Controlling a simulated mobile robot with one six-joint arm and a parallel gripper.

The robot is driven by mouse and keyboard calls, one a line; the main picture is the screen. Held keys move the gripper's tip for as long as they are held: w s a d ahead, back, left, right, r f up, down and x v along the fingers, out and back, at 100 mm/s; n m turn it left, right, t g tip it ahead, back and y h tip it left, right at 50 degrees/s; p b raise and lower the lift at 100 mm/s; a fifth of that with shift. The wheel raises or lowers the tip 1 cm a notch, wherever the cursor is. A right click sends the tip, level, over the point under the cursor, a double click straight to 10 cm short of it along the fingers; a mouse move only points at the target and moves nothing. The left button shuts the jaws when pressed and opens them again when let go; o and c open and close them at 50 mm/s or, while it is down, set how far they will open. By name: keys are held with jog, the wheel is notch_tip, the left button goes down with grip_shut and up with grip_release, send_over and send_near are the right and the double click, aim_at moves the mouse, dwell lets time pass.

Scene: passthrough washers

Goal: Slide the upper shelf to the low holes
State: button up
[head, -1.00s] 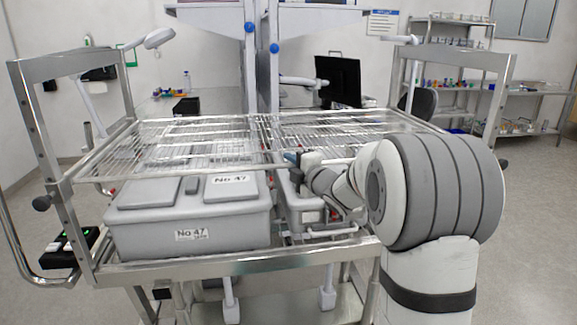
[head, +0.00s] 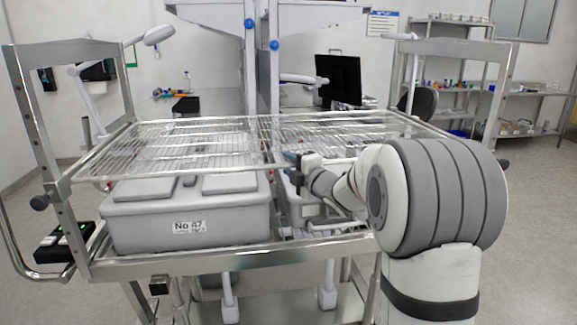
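The upper shelf (head: 195,130) is a wire rack lying across the cart frame, above a grey bin. My gripper (head: 292,158) is at the shelf's front edge, near its middle, with a blue-tipped finger at the front rail. The fingers are small and partly hidden, so I cannot tell whether they are closed on the rail. Holes show in the left post (head: 42,150) of the cart. A dark knob (head: 40,202) sits low on the left post, and another knob (head: 502,164) is at the right post.
A lidded grey bin (head: 145,225) labelled No 47 stands on the cart's lower deck (head: 235,262), close beneath the shelf. Another grey container is partly hidden behind my gripper. A black box with green lights (head: 62,243) is at the left. Floor is open at the right.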

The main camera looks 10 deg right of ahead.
jog(key=shift+r, duration=0.1)
jog(key=shift+s, duration=0.15)
jog(key=v, duration=0.7)
jog(key=shift+s+d+b, duration=0.15)
jog(key=shift+s+b, duration=0.1)
jog(key=shift+b, duration=0.15)
jog(key=s+d+f+m+g+h+p, duration=0.25)
jog(key=s+m+g+h+p, duration=0.3)
jog(key=s+m+h, duration=0.6)
jog(key=s+a+f+m+g+y+p, duration=0.1)
jog(key=s+a+m+g, duration=0.1)
jog(key=s, duration=0.5)
jog(key=s+a+f+m+g+y+p, duration=0.1)
jog(key=s+f+m+g+y, duration=0.1)
jog(key=s+m, duration=0.3)
jog(key=s+a+f+m+g+y, duration=0.1)
jog(key=s+m+g, duration=0.3)
jog(key=s, duration=0.5)
jog(key=shift+s+a+f+y+p, duration=0.2)
jog(key=shift+a+f+y+p, duration=0.15)
jog(key=shift+a, duration=0.45)
